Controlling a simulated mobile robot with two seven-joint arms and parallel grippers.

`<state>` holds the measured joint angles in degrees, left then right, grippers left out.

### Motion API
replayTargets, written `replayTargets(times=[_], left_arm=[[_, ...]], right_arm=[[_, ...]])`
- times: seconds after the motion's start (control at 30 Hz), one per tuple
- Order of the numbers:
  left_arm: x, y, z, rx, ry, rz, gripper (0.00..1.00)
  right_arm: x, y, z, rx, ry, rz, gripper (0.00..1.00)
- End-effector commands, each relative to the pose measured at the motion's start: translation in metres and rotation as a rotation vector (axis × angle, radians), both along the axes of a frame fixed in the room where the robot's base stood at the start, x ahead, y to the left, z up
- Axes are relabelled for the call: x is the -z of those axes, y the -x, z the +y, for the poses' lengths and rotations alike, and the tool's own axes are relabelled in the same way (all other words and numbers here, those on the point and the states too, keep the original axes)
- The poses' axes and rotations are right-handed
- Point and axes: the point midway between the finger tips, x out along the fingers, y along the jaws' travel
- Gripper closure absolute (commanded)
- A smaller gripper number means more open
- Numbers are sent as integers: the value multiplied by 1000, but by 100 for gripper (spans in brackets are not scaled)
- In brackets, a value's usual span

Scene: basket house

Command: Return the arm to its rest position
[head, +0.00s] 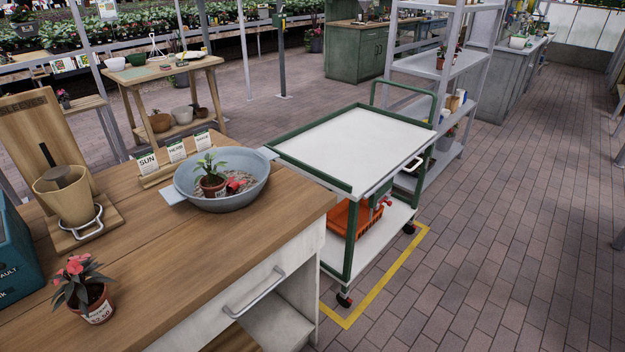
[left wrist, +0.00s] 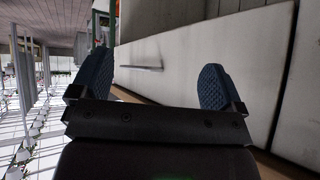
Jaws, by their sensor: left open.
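My left gripper (left wrist: 157,88) shows in the left wrist view with its two blue pads wide apart and nothing between them. It faces a white cabinet front (left wrist: 185,58) with a bar handle, seen sideways. Neither arm nor gripper shows in the head view, and my right gripper is in no view. On the wooden workbench (head: 150,250), a grey-blue bowl (head: 240,200) holds a small potted plant (head: 212,178). A pot with pink flowers (head: 85,290) stands at the bench's near left.
A green-framed cart (head: 350,145) with a white top stands right of the bench, an orange crate (head: 345,217) on its lower shelf. Seed cards (head: 175,152) and a pot on a wooden stand (head: 68,195) are on the bench. The paved floor (head: 510,220) at right is clear.

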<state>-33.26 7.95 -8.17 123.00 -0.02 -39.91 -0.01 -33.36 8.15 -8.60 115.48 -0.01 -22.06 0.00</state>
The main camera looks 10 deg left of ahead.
Motion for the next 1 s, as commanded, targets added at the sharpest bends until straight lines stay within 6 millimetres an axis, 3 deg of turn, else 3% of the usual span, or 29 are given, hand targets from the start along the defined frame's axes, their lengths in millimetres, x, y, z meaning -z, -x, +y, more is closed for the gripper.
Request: replayTargets(times=[0.03,0.23,1.0], left_arm=[[22,2,0,6,2,-19,6],[49,1,-1,22,6,-117,6],[51,0,-2,27,8,-148,6]], right_arm=[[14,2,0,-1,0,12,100],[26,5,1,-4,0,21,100],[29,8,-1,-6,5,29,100]])
